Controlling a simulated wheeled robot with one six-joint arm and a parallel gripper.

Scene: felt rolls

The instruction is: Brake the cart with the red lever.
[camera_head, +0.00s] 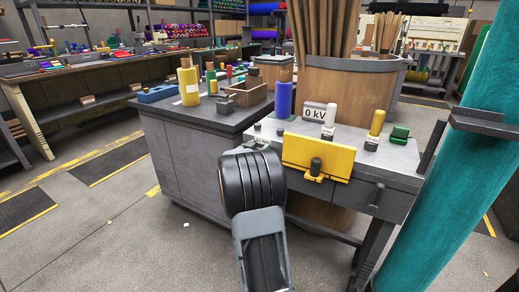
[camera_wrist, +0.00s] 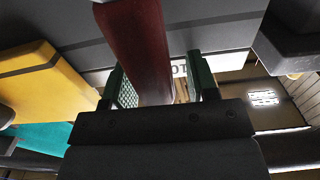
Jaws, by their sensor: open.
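A dark red bar, apparently the red lever (camera_wrist: 138,40), runs down from the top of the wrist view between the two fingers of my gripper (camera_wrist: 162,84). The green-padded fingers stand apart, one on each side of it. The left finger looks close to the bar, and a gap shows on the right; contact cannot be told. In the head view my arm hides the gripper and the lever. A grey bench (camera_head: 348,150) with a yellow panel (camera_head: 318,157) stands right of my arm. Which piece is the cart is unclear.
A large teal roll (camera_head: 455,150) leans at the right by a dark bracket. A grey cabinet (camera_head: 190,165) holds cylinders and a wooden box (camera_head: 247,95). A wooden drum (camera_head: 345,90) stands behind the bench. Open floor (camera_head: 110,235) lies at the left.

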